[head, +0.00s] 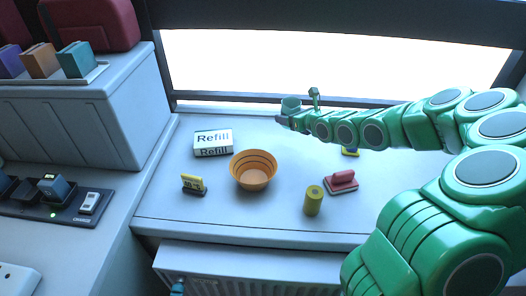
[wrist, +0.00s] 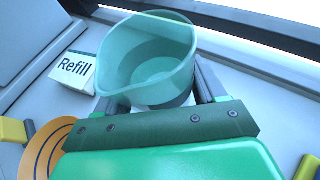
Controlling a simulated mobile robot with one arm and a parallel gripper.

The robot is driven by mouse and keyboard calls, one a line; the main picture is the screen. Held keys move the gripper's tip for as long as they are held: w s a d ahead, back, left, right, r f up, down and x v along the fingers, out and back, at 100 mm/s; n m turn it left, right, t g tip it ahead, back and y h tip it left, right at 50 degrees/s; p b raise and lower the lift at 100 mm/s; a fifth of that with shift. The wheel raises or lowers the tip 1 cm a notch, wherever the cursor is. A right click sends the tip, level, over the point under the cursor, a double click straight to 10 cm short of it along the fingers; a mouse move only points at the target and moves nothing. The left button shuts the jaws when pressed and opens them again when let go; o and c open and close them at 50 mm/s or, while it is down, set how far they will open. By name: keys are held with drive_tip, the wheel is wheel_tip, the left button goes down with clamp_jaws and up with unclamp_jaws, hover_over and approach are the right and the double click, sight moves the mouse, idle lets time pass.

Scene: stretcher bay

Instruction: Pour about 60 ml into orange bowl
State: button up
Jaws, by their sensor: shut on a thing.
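The orange bowl (head: 253,172) stands on the white counter, left of the middle in the head view. Part of its ringed side shows at the lower left of the wrist view (wrist: 48,150). My gripper (wrist: 208,88) is shut on a teal translucent cup (wrist: 150,55) with a pouring lip. The cup is held above the back of the counter, behind and to the right of the bowl in the head view (head: 291,104). It looks roughly upright in the head view. A darker area shows at its bottom, but I cannot tell the liquid level. No stream shows.
A white Refill box (head: 213,142) stands behind the bowl to the left. A yellow-and-black tag (head: 193,184) is left of the bowl. A yellow-olive cylinder (head: 314,200) and a red-handled block (head: 341,182) are to its right. The window ledge (head: 240,108) bounds the back.

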drive_tip(key=shift+w+d+r+n+g+y, duration=0.5)
drive_tip(key=shift+w+d+r, duration=0.7)
drive_tip(key=shift+w, duration=1.4)
drive_tip(key=shift+w+d+r+n+g+y, duration=0.4)
drive_tip(key=shift+w+d+r+n, duration=0.35)
drive_tip(key=shift+w+r, duration=1.25)
drive_tip(key=s+a+f+n+g, duration=0.3)
drive_tip(key=n+g, duration=0.1)
drive_tip(key=s+a+f+n+g+y, duration=0.1)
drive_tip(key=s+a+f+n+g, duration=0.2)
drive_tip(key=f+n+g, duration=0.1)
drive_tip(key=s+a+f+n+g+y, duration=0.1)
drive_tip(key=s+a+f+n+g, duration=0.2)
drive_tip(key=n+g, duration=0.1)
drive_tip(key=shift+s+f+g, duration=0.1)
drive_tip(key=shift+f+g, duration=0.1)
drive_tip(key=shift+g, duration=0.6)
drive_tip(key=s+f+n+g, duration=0.1)
drive_tip(key=s, duration=0.1)
drive_tip(key=s+f+n+g+h, duration=0.1)
drive_tip(key=f, duration=0.1)
drive_tip(key=s+d+f+n+g+h, duration=0.1)
drive_tip(key=s, duration=0.1)
drive_tip(key=shift+s+f+n+g, duration=0.25)
drive_tip(key=shift+s+f+g, duration=0.05)
drive_tip(key=shift+f+g, duration=0.1)
drive_tip(key=shift+a+r, duration=0.1)
drive_tip(key=shift+r, duration=0.05)
